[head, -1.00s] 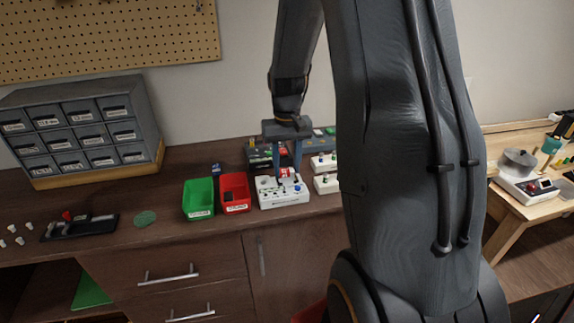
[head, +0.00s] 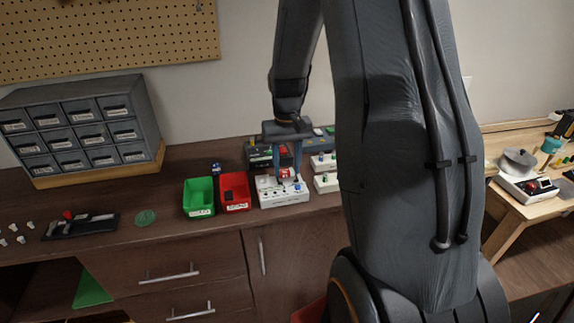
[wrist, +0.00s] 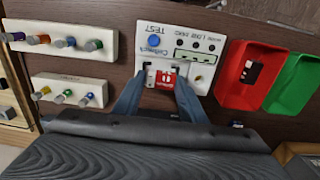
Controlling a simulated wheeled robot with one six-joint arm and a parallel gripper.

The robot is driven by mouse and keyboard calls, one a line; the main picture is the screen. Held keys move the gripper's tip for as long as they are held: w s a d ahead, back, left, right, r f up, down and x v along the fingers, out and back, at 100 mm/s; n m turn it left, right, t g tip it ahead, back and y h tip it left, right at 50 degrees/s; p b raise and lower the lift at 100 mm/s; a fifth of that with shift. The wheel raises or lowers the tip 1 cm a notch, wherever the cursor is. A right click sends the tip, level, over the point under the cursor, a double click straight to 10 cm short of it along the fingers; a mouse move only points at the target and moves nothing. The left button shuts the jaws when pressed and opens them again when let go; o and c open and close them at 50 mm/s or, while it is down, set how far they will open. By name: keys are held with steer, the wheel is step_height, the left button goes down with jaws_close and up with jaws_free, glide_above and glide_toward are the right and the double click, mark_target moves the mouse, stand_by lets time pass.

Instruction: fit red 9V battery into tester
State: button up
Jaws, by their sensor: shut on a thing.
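The white tester (head: 283,196) stands on the bench to the right of the red bin. In the wrist view, the tester (wrist: 151,35) shows the word TEST, a blue button and a row of dark dots. The red 9V battery (head: 285,173) is between the blue fingers of my gripper (head: 286,177). In the wrist view, the battery (wrist: 165,80) lies between the fingertips of my gripper (wrist: 158,85), over the near part of the tester. My gripper is shut on it. I cannot tell whether the battery is seated in the tester.
A red bin (head: 235,207) and a green bin (head: 199,212) stand left of the tester. White boards with coloured knobs (wrist: 61,36) stand on its other side. A grey drawer cabinet (head: 75,120) is at the back left. The bench between cabinet and bins is mostly clear.

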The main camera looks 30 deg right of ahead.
steer(key=shift+f, duration=0.5)
steer(key=shift+r, duration=0.35)
steer(key=shift+p, duration=0.65)
stand_by(0.8)
steer(key=shift+f, duration=0.35)
stand_by(0.4)
steer(key=shift+r+p, duration=0.3)
steer(key=shift+p, duration=0.35)
stand_by(1.0)
steer(key=shift+f, duration=0.3)
stand_by(0.4)
steer(key=shift+r+p, duration=0.3)
steer(key=shift+p, duration=0.35)
stand_by(1.0)
steer(key=o, duration=1.4)
